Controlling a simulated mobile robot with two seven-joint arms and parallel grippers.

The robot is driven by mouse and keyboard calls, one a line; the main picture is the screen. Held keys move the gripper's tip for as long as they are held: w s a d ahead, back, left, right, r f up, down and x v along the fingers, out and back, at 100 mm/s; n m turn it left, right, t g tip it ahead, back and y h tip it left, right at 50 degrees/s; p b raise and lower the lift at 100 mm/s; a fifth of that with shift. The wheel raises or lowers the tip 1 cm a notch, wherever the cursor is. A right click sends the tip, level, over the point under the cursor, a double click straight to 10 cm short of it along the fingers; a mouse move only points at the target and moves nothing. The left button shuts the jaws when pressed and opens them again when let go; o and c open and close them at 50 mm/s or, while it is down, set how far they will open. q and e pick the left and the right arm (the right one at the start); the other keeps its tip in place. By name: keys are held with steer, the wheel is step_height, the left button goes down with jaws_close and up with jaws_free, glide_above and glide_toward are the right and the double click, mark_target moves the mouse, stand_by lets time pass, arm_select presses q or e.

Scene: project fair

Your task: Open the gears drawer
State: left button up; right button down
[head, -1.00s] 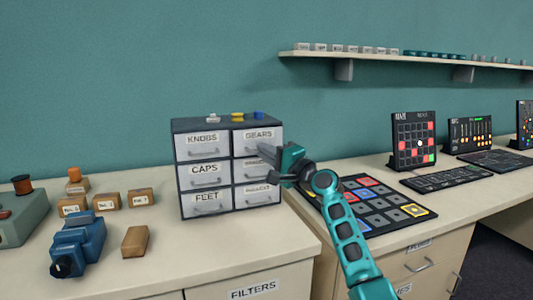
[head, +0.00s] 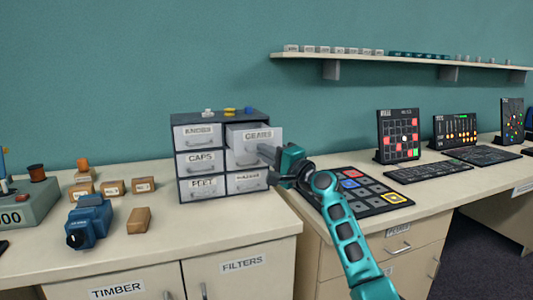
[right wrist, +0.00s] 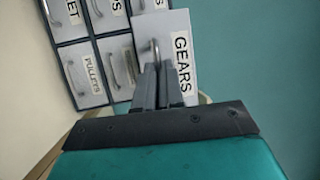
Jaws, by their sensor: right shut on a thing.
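The drawer cabinet (head: 222,116) stands on the counter against the teal wall, with two columns of labelled grey drawers. The gears drawer (head: 256,135) at the top right sticks out in front of the other drawers, partly open. In the right wrist view the gears drawer (right wrist: 178,40) stands forward with its label sideways. My right gripper (head: 264,150) is at its front. In the right wrist view the right gripper (right wrist: 157,72) is shut on the drawer's handle (right wrist: 153,46). My left gripper is not in view.
Small coloured knobs (head: 230,111) lie on the cabinet top. A blue device (head: 90,220) and several small brown boxes (head: 139,220) sit to the left. A pad board (head: 366,191) lies right of my arm. The counter in front of the cabinet is clear.

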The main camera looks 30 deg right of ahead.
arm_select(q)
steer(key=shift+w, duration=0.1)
arm_select(e)
steer(key=shift+w, duration=0.1)
steer(key=c, duration=1.3)
jaws_free()
steer(key=shift+o, duration=0.2)
steer(key=v, duration=1.3)
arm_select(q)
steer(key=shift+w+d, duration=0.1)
arm_select(e)
steer(key=shift+w+d+f, duration=0.1)
